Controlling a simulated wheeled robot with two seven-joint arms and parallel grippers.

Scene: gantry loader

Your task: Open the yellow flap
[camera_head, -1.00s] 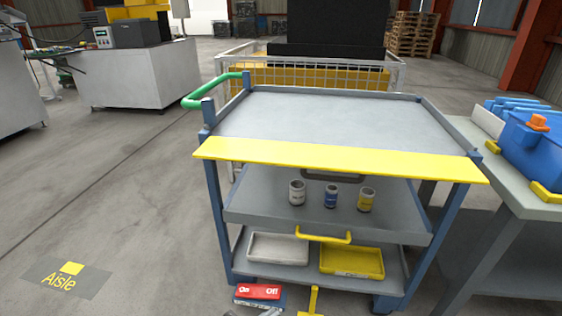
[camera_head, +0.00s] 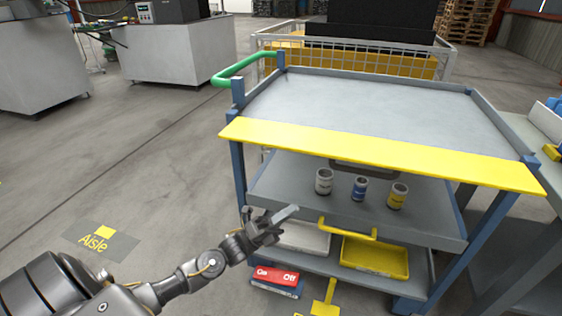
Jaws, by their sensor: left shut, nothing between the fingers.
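The yellow flap (camera_head: 385,156) is a long flat panel along the front edge of the cart's top shelf. It sticks out roughly level towards me. A yellow handle (camera_head: 347,230) sits lower, at the front edge of the middle shelf. My left gripper (camera_head: 284,216) is shut and empty. In the picture it is below the flap's left part and left of the handle, apart from the flap. My right gripper is not in view.
The blue-framed cart (camera_head: 370,100) has a bare grey top and a green push handle (camera_head: 232,72). Several small cans (camera_head: 360,188) stand on the middle shelf. A yellow tray (camera_head: 375,257) is on the bottom shelf. A workbench (camera_head: 525,215) stands close on the right. The floor at left is clear.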

